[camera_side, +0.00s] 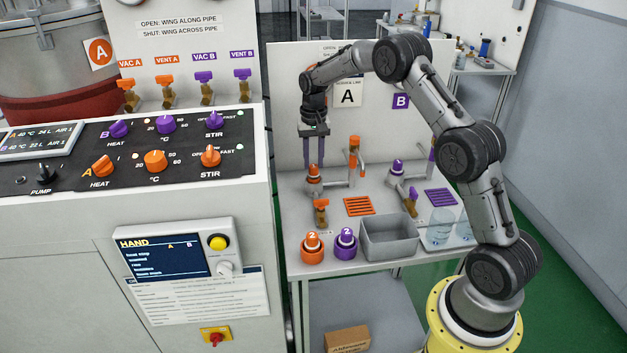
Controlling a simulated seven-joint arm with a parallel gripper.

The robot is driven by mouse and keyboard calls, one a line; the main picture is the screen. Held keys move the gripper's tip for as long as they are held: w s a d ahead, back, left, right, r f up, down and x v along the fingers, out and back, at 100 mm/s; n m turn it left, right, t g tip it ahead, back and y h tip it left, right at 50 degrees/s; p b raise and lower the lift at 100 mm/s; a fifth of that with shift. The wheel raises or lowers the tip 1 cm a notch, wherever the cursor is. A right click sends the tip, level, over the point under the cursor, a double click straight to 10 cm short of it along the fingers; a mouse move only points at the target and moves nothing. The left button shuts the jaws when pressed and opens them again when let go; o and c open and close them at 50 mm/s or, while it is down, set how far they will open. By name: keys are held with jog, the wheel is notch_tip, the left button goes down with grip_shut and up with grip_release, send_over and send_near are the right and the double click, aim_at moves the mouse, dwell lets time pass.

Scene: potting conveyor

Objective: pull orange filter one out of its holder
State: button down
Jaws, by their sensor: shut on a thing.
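My gripper (314,166) points straight down at the A station, with its two fingers closed on the top of orange filter one (313,173). The filter is orange with a pale band and is upright at its holder (314,187) on the bench. Its number cannot be read here. The fingers hide part of its sides, and I cannot tell whether it is still seated or slightly raised.
An orange-handled valve (321,205) stands just in front of the holder, and an orange-topped pipe (354,155) stands to its right. Orange filter two (311,247) and purple filter two (346,246) stand at the front edge. A grey bin (390,249) is right of them.

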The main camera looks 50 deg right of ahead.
jog(key=shift+r, duration=1.8)
jog(key=shift+r, duration=0.2)
jog(key=shift+r, duration=1.35)
notch_tip(320, 180, up, 7)
send_over(314, 166)
jog(key=shift+w, duration=0.1)
dwell(0.4)
